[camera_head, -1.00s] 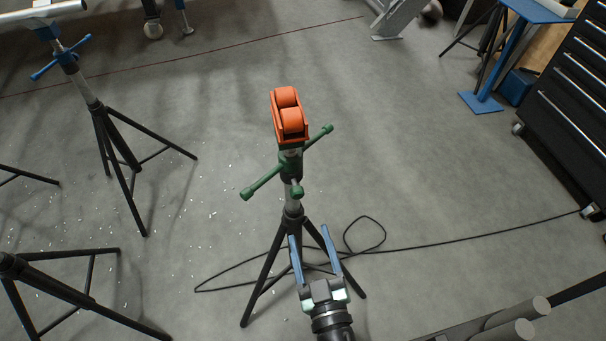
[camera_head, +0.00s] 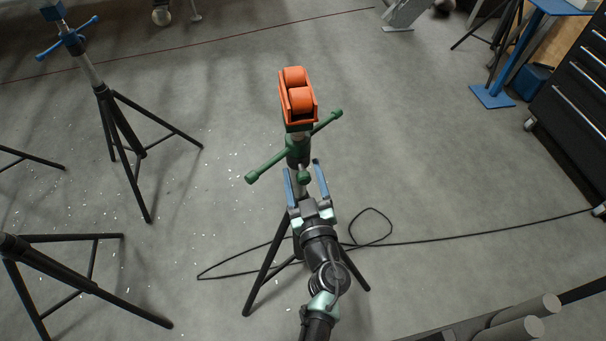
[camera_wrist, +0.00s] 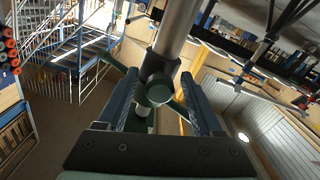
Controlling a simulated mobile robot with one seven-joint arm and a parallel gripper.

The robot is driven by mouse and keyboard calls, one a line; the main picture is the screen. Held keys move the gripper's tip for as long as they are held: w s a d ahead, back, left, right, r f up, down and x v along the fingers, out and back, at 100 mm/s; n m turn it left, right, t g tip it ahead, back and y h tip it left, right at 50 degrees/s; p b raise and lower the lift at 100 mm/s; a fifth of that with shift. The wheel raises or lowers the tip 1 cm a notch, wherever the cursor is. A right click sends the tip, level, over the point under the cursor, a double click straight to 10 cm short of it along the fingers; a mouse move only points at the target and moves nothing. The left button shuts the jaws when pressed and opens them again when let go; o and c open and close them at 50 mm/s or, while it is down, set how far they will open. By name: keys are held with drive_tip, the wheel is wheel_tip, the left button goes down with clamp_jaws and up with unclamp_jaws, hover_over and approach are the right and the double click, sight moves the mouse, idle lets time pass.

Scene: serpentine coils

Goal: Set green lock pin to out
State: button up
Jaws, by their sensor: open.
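The green lock pin (camera_head: 303,175) is a short knob on the front of the roller stand's green collar (camera_head: 297,152). In the wrist view its round green end (camera_wrist: 158,93) faces me, between my fingers. My gripper (camera_head: 302,169) is open, its two blue fingers on either side of the pin. In the wrist view the fingers (camera_wrist: 159,76) flank the knob with gaps that I can see, so they are not closed on it. How far the pin is drawn out I cannot tell. Orange rollers (camera_head: 298,95) top the stand.
Long green handles (camera_head: 266,166) stick out both sides of the collar. The black tripod legs (camera_head: 265,270) spread below, with a looped cable (camera_head: 372,226) on the floor. Another stand (camera_head: 120,125) is at left; a black drawer cabinet (camera_head: 575,105) is at right.

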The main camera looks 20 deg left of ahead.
clamp_jaws()
idle(0.3)
idle(1.1)
